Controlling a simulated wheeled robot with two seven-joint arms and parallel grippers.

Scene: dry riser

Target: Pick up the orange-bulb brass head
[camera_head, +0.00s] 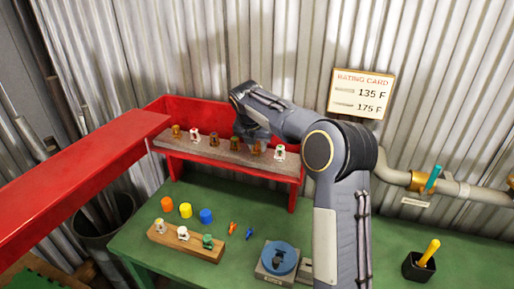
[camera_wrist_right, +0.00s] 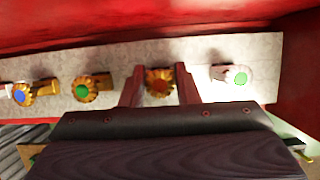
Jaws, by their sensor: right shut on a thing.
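The orange-bulb brass head (camera_wrist_right: 160,82) stands on the pale shelf (camera_wrist_right: 200,50) between the fingers of my right gripper (camera_wrist_right: 160,88). The gripper is shut on it, with one finger on each side. In the head view the same head (camera_head: 256,148) is on the shelf of the red riser, below my right wrist, and the fingers are mostly hidden by the arm. My left gripper is in neither view.
A white head with a green bulb (camera_wrist_right: 238,77) stands close on the right. A green-bulb brass head (camera_wrist_right: 86,88) and a blue-bulb one (camera_wrist_right: 21,94) stand on the left. Coloured caps (camera_head: 186,210) and a wooden block (camera_head: 186,242) with more heads lie on the green bench.

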